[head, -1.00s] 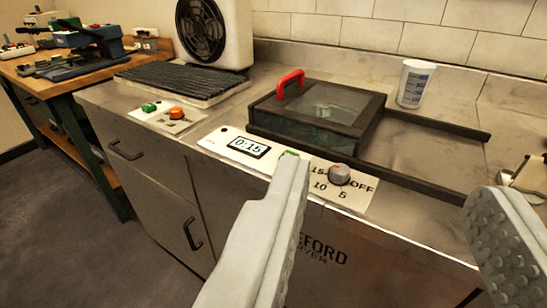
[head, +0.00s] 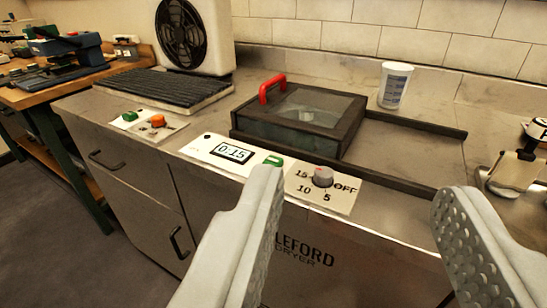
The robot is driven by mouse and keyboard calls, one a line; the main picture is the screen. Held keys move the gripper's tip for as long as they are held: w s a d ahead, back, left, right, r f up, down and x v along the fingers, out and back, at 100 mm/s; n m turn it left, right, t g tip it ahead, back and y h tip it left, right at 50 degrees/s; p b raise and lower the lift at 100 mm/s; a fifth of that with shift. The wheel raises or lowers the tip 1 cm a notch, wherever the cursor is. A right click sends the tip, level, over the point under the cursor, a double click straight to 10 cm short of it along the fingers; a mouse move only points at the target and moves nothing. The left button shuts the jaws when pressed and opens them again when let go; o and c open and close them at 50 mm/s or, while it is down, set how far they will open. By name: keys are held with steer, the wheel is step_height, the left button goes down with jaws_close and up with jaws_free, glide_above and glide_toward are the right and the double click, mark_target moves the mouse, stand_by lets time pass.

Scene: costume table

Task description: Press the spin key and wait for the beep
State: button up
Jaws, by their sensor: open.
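The dryer's control strip lies along the front edge of the steel counter. Its display (head: 232,152) reads 0:15. A green key (head: 273,160), likely the spin key, sits right of the display, just beyond my left fingertip. A grey dial (head: 323,177) marked 15, 10, 5 and OFF is to its right. The dark-framed clear lid (head: 305,106) with a red handle (head: 272,88) covers the well behind. My gripper (head: 355,205) is open and empty, its fingers wide apart in front of the counter. I see no contact with the key.
A fan unit (head: 192,35) stands behind a black ribbed mat (head: 165,84). Another panel with a green button (head: 130,116) and an orange knob (head: 157,120) is at left. A white cup (head: 394,85) stands at back right. A metal item (head: 515,168) sits at the right edge.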

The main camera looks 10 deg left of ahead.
jaws_close()
stand_by(1.5)
